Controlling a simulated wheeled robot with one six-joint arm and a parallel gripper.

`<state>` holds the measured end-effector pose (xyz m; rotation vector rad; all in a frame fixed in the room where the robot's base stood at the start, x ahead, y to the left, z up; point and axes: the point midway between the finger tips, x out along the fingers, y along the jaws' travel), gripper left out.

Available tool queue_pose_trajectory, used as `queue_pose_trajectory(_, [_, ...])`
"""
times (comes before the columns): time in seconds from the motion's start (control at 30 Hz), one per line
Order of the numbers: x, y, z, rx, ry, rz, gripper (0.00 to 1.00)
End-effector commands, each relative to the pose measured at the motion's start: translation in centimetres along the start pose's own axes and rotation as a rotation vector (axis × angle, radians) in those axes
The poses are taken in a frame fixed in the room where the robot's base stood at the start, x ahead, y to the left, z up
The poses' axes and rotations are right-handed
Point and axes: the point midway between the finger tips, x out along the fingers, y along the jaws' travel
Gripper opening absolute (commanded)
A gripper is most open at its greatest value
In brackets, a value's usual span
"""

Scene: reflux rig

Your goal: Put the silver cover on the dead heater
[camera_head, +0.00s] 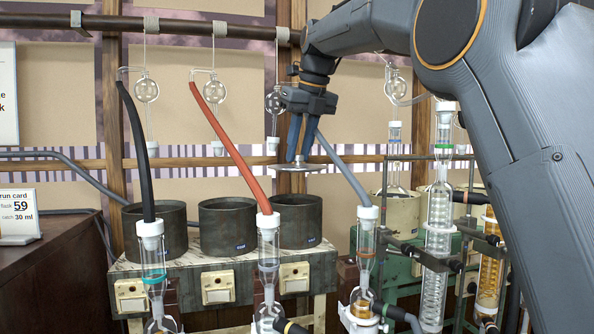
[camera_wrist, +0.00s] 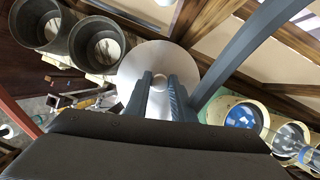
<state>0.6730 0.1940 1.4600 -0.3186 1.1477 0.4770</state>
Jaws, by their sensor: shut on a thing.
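The silver cover (camera_head: 297,167) is a thin round disc with a small knob. My gripper (camera_head: 298,156) points down and is shut on its knob; the cover also fills the middle of the wrist view (camera_wrist: 135,65), with the fingers (camera_wrist: 160,84) around the knob. Three dark cylindrical heaters stand in a row on the bench: left (camera_head: 173,232), middle (camera_head: 224,232) and right (camera_head: 299,230). The cover hangs level above the right heater, clear of its rim. The wrist view shows two open heaters left of the cover. I cannot tell which heater is dead.
Black (camera_head: 136,125), red (camera_head: 227,140) and grey (camera_head: 343,168) hoses run down to glass columns before the heaters; the grey one passes close right of my gripper. Glass bulbs (camera_head: 146,90) hang behind. A green rig (camera_head: 398,245) with glassware stands right. A run card (camera_head: 17,215) stands left.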

Motion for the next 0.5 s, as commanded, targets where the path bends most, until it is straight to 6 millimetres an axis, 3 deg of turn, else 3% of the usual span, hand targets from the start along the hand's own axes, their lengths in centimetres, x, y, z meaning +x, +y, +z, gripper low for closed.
queue_pose_trajectory(0.23, [0.8, -0.5, 1.9, 0.000, 0.001, 0.000, 0.00])
queue_pose_trajectory(0.5, [3.0, -0.5, 0.8, 0.000, 0.001, 0.001, 0.00])
